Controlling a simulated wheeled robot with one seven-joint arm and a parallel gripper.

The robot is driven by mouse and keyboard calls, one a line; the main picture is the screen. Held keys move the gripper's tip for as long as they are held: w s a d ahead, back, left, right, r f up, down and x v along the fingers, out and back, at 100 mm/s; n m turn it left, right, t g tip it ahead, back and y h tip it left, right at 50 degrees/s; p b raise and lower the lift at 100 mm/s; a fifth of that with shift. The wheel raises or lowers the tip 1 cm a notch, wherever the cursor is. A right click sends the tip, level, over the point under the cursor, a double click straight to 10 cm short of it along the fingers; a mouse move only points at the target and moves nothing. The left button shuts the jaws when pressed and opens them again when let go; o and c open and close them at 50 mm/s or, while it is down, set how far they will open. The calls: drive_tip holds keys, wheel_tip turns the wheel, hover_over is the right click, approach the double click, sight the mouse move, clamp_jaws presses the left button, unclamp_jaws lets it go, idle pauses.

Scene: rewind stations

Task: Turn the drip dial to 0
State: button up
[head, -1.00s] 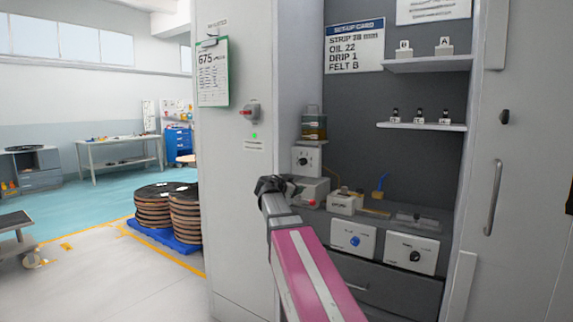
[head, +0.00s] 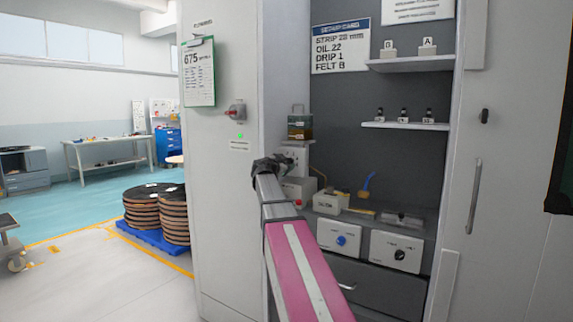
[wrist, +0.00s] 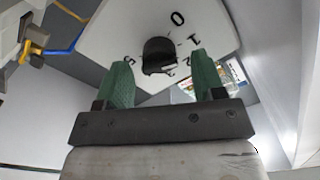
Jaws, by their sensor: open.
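The drip dial is a black knob (wrist: 158,54) on a white numbered plate (wrist: 110,38) in the wrist view. The numbers 0, 1, 2 and 5 can be read around it; I cannot tell which one the knob points to. My gripper (wrist: 161,78) is open, with green fingers. The knob appears between and just beyond the fingertips, not gripped. In the head view the white dial box (head: 299,156) is below the oil tank (head: 300,127), and my gripper (head: 283,165) is in front of it, hiding much of the dial.
A set-up card (head: 341,46) reads "DRIP 1". A grey box (head: 301,188) stands below the dial box. Two more dial boxes, one with a blue knob (head: 341,240) and one with a black knob (head: 400,255), sit lower right. The cabinet side wall (head: 230,200) is close on the left.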

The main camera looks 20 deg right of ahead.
drive_tip(key=shift+w+d, duration=0.35)
drive_tip(key=shift+d, duration=0.15)
drive_tip(key=c, duration=0.9)
drive_tip(key=shift+n, duration=4.5)
